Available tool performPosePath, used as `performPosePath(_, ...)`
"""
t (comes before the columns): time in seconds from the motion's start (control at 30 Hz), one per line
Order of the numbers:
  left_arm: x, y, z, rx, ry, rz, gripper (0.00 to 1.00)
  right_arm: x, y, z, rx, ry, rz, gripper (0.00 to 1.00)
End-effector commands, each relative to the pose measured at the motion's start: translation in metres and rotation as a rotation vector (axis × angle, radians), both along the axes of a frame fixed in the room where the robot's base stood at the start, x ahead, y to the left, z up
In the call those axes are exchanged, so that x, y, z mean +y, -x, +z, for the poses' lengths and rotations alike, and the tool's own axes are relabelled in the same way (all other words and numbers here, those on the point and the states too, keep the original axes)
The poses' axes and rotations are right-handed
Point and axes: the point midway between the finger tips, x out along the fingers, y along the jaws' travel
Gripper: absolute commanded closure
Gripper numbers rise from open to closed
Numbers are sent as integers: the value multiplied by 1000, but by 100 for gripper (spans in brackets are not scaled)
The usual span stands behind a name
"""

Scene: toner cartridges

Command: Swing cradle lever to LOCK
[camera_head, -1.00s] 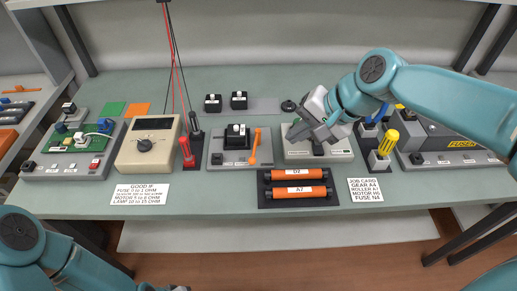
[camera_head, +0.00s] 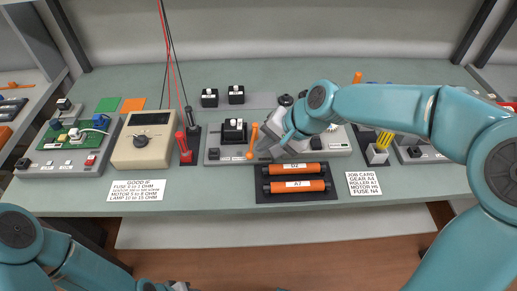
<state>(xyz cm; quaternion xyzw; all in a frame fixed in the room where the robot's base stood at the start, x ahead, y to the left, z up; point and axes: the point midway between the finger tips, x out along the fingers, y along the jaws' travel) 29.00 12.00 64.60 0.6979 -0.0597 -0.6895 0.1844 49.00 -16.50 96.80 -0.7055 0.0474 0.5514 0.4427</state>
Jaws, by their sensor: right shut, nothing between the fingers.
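The orange cradle lever (camera_head: 253,138) stands upright at the right side of the grey cradle base (camera_head: 227,152), which holds a black block (camera_head: 235,131). My right gripper (camera_head: 264,149) is shut and empty, just right of the lever; I cannot tell whether it touches it. Any LOCK marking is too small to read. My left arm shows at the lower left, and the left gripper's fingers are not clearly shown at the bottom edge.
A cream meter (camera_head: 142,153) and red and black probes (camera_head: 183,146) stand left of the cradle. Two orange rollers (camera_head: 297,187) lie on a black tray in front. A job card (camera_head: 363,184) lies right of them. Another light unit (camera_head: 339,143) is partly behind my right arm.

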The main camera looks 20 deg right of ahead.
Motion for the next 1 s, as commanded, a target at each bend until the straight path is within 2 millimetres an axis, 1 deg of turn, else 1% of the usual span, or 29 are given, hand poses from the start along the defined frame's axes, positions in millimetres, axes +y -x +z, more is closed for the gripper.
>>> performPosePath(0.03,0,0,0,0,0,0,57,4,-3,-8,4,0,2,100)
performPosePath(0.1,0,0,0,0,0,0,57,8,-7,-16,3,1,2,100)
performPosePath(0.3,0,0,0,0,0,0,57,14,-13,-28,0,1,-1,100)
performPosePath(1.0,0,0,2,0,0,0,57,13,-16,-28,0,1,-18,100)
